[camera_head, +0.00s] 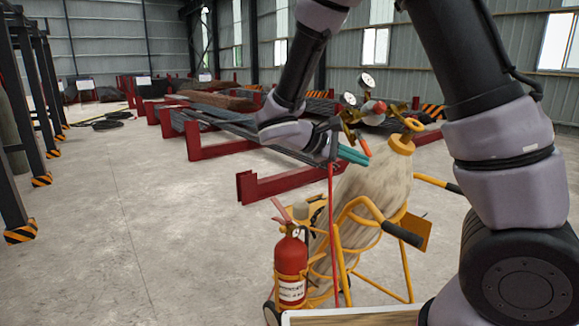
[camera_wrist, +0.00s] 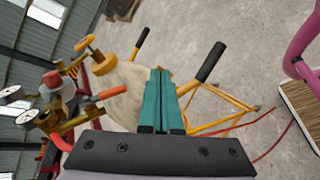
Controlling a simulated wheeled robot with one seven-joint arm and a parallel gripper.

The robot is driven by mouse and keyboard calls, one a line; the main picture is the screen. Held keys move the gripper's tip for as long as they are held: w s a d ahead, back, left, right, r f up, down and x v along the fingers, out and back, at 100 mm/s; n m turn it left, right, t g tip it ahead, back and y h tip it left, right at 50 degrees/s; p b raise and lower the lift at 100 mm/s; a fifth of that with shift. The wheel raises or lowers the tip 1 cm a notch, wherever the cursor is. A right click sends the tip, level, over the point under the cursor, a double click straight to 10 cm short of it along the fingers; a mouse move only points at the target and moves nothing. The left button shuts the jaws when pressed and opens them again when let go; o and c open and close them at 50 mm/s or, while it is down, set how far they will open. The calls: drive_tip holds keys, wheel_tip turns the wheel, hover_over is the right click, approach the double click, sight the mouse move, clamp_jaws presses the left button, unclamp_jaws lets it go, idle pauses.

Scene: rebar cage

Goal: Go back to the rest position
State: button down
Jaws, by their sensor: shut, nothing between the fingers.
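My gripper (camera_head: 353,155) has teal fingers and is shut with nothing between them. In the head view it is beside the valve and gauges at the top of a gas cylinder (camera_head: 362,190). The cylinder is tan, worn and tilted on a yellow cart (camera_head: 343,243). In the wrist view my gripper's fingers (camera_wrist: 158,98) lie side by side and point at the cylinder (camera_wrist: 122,90). The regulator (camera_wrist: 62,92), with its gauges and brass fittings, is to their left. I cannot tell whether the fingers touch anything.
A red fire extinguisher (camera_head: 291,268) is on the cart's near left side. Red steel racks (camera_head: 206,150) holding rebar stand behind. Dark posts with striped feet (camera_head: 20,232) line the left. The concrete floor (camera_head: 130,220) between is clear. A thin red hose (camera_head: 333,230) hangs near the gripper.

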drive_tip(key=s+d+r+m+g+y, duration=0.35)
drive_tip(key=s+d+m+y, duration=0.3)
drive_tip(key=s+y, duration=0.25)
drive_tip(key=s+a+r+m+t+y, duration=0.1)
drive_tip(key=s+r+m+t+y, duration=0.3)
drive_tip(key=r+m+t, duration=0.3)
wheel_tip(320, 180, up, 4)
drive_tip(key=shift+f+m+y, duration=0.1)
drive_tip(key=shift+m+y, duration=0.25)
drive_tip(key=shift+y, duration=0.45)
drive_tip(key=shift+s, duration=0.1)
